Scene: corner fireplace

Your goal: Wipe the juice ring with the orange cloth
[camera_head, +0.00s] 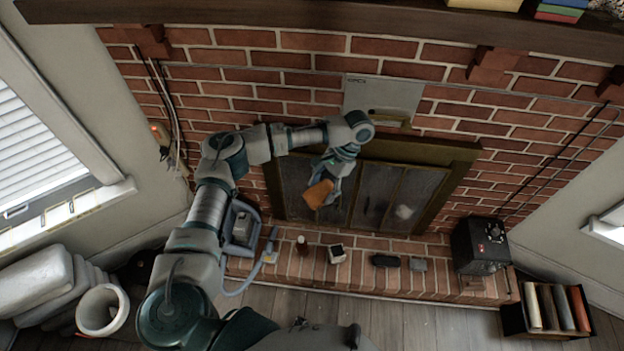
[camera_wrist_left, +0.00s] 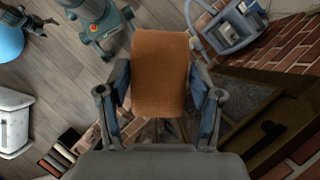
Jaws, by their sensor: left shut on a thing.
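The orange cloth (camera_head: 318,193) is held in front of the dark fireplace glass, above the brick hearth. My left gripper (camera_head: 329,178) is shut on it. In the left wrist view the cloth (camera_wrist_left: 160,72) hangs between the two fingers of the left gripper (camera_wrist_left: 162,98) and reaches beyond their tips. I cannot make out the juice ring in either view. My right gripper is not in view.
On the brick hearth (camera_head: 350,275) stand a brown jar (camera_head: 302,245), a small white-topped item (camera_head: 336,254) and dark items (camera_head: 385,261). A blue-grey appliance (camera_head: 241,229) is at left, a black box (camera_head: 481,246) at right. A crate of rolls (camera_head: 513,322) is lower right.

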